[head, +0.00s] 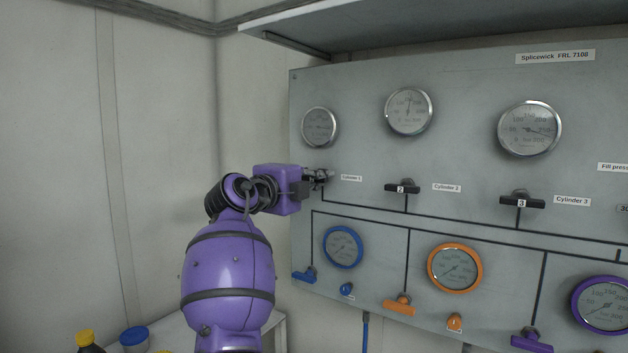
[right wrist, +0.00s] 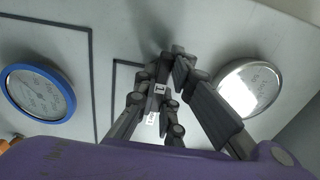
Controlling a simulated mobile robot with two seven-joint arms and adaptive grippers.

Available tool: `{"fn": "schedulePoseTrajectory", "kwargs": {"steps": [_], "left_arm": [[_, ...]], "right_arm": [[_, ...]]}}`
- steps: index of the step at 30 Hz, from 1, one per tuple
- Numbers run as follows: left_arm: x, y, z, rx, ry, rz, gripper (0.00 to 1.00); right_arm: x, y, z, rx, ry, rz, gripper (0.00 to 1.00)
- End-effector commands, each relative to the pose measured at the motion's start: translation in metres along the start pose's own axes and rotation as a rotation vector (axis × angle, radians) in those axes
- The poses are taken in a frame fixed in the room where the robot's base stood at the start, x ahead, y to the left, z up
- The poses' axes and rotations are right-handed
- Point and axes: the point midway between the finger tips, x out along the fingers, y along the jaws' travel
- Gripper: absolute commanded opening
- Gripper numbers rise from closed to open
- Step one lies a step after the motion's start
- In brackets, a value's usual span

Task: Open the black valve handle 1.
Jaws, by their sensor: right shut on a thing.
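The black valve handle 1 (right wrist: 160,88) shows in the right wrist view, with its white "1" label between the fingers of my right gripper (right wrist: 172,85). The fingers are shut on the handle. In the head view my right gripper (head: 318,178) is at the panel, just left of the "Cylinder 1" label (head: 351,178), and hides most of the handle. The handle's exact angle cannot be told. My left gripper is not in view.
The grey panel (head: 455,90) also carries black handle 2 (head: 402,188), black handle 3 (head: 522,202), several round gauges and coloured handles below. A shelf (head: 400,25) juts out above. A blue-lidded container (head: 134,338) stands at lower left.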

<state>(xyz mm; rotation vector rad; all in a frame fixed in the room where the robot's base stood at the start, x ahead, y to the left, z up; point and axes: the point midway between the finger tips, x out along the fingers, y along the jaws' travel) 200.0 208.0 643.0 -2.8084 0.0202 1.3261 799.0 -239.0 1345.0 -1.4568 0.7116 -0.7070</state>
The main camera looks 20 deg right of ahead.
Motion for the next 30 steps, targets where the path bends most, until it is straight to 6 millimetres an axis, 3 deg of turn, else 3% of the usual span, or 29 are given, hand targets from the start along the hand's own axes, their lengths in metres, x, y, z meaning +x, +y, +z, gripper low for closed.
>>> {"fn": "schedulePoseTrajectory", "kwargs": {"steps": [11,30], "left_arm": [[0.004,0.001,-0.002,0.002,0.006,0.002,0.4],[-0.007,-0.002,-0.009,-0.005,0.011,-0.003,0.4]], "right_arm": [[0.0,0.0,0.0,-0.164,0.0,-0.003,0.0],[0.0,-0.003,-0.001,-0.759,0.001,-0.002,0.0]]}}
